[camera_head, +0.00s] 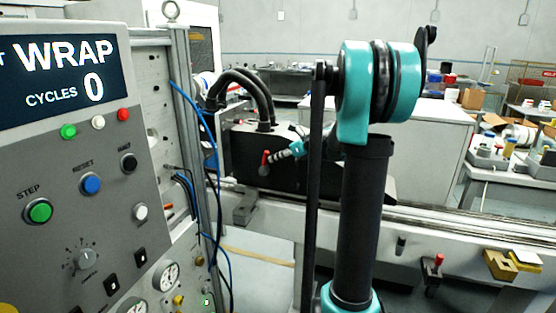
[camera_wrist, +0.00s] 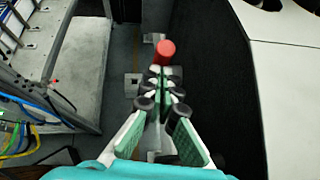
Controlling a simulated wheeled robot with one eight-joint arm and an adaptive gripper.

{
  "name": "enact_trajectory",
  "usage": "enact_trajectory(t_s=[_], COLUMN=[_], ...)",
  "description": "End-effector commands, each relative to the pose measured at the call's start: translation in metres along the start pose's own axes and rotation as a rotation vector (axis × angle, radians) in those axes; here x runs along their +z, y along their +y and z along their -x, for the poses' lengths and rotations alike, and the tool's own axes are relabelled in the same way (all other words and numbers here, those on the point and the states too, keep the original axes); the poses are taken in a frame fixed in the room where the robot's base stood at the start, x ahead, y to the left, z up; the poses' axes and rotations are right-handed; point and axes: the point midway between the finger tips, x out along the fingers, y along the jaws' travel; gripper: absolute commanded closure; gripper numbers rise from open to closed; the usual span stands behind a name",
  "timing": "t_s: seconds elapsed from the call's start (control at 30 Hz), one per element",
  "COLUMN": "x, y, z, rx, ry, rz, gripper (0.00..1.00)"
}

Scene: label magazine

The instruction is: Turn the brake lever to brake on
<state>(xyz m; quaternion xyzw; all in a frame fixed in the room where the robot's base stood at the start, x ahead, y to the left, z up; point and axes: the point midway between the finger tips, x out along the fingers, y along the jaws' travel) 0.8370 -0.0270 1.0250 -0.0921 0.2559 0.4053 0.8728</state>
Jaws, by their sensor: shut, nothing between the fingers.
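A small red-handled lever (camera_head: 265,160) stands roughly upright in front of the black box (camera_head: 240,150) in the head view. In the wrist view its round red knob (camera_wrist: 165,49) lies just beyond the fingertips. My gripper (camera_head: 276,155) is beside the lever, to its right in the head view. In the wrist view my gripper (camera_wrist: 163,75) has its fingers together with nothing between them. I cannot tell whether the fingertips touch the lever. No brake on or off marking is readable near it.
A control panel (camera_head: 90,200) reading WRAP, CYCLES 0 stands at left, with blue cables (camera_head: 205,125) beside it. Yellow blocks (camera_head: 500,264) are nearby. My arm hides part of the machine.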

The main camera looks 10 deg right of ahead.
Motion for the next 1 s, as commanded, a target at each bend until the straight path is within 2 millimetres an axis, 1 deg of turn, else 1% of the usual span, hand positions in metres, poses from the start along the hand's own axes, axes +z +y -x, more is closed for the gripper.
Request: enact_trajectory(t_s=[0.23,0.43,0.6,1.0], x=[0.002,0.013,0.024,0.023], y=[0.001,0.004,0.006,0.005], z=[-0.001,-0.007,-0.013,-0.012], rx=[-0.001,-0.014,-0.018,-0.018], ry=[0.019,0.12,0.134,0.132], rz=[0.003,0.018,0.019,0.018], gripper=[1.0,1.0,1.0,1.0])
